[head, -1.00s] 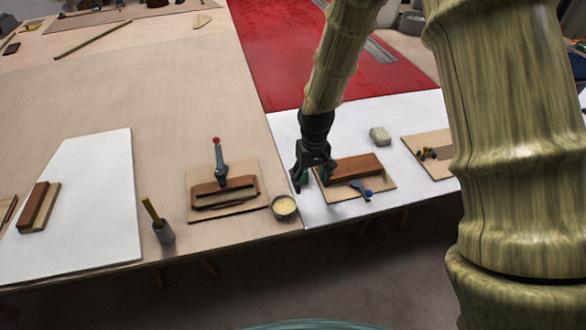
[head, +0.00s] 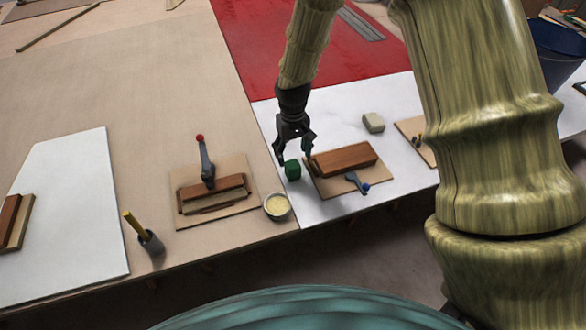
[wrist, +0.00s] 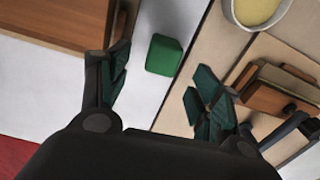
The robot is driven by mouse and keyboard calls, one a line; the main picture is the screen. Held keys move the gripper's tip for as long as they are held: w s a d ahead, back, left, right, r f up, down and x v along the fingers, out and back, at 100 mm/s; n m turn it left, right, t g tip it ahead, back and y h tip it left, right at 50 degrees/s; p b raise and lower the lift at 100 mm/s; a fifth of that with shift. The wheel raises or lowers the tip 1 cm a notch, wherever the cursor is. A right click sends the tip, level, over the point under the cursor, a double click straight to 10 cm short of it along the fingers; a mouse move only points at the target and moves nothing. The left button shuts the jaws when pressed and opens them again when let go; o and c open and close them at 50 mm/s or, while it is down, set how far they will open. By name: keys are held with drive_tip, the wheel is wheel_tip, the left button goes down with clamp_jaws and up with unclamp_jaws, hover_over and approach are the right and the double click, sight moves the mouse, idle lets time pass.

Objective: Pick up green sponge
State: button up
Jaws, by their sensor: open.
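The green sponge (head: 292,170) is a small dark green block on the white board, left of a brown wooden block. It also shows in the wrist view (wrist: 164,54), beyond and between the two fingers. My gripper (head: 294,158) is open and empty, its fingers reaching down just above and around the sponge's far side in the head view. In the wrist view my gripper (wrist: 158,92) has its fingers spread wide, with the sponge a little past the tips. I see no contact with the sponge.
A brown wooden block (head: 343,160) on a thin board lies right beside the gripper. A bowl of pale yellow stuff (head: 277,206) stands front left, near the table edge. A clamped wooden piece (head: 212,193) is further left.

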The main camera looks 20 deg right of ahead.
sight(292, 163)
drive_tip(key=shift+s+a+f+p, duration=0.1)
drive_tip(key=shift+f+p, duration=0.35)
drive_tip(key=shift+f, duration=0.9)
drive_tip(key=shift+s+a+f+p, duration=0.1)
drive_tip(key=shift+f+p, duration=0.35)
drive_tip(key=shift+f, duration=0.85)
drive_tip(key=c, duration=0.9)
